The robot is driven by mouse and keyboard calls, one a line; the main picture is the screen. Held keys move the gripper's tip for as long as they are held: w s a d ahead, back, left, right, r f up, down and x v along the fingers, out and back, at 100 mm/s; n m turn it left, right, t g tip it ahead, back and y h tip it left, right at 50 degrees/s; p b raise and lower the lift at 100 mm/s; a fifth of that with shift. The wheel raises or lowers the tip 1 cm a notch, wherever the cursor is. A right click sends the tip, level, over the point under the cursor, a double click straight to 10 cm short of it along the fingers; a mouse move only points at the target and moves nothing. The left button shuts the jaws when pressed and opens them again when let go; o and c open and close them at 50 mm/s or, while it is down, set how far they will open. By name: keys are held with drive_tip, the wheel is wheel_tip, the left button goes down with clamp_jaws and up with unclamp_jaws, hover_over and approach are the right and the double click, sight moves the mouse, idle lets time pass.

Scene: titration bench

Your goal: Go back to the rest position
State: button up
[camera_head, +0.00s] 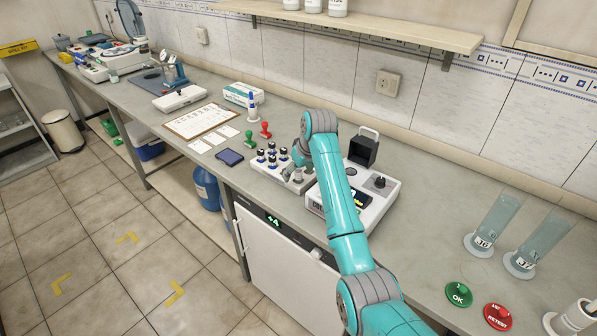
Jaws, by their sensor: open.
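My teal arm (342,205) reaches from the bottom right up over the bench, and its wrist bends down at the far end. My gripper (299,165) is small in the view and open, low at the right part of a white rack (291,184). The wrist partly hides it, and I cannot tell whether it touches the rack. Several dark-capped vials (271,158) stand in the rack, left of my gripper.
A white instrument (379,205) with an open dark lid (363,148) stands close right of my arm. Two glass cylinders (494,222) (535,243), a green OK button (459,294) and a red RETEST button (497,316) are farther right.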

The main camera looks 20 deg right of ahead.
drive_tip(key=shift+r, duration=3.05)
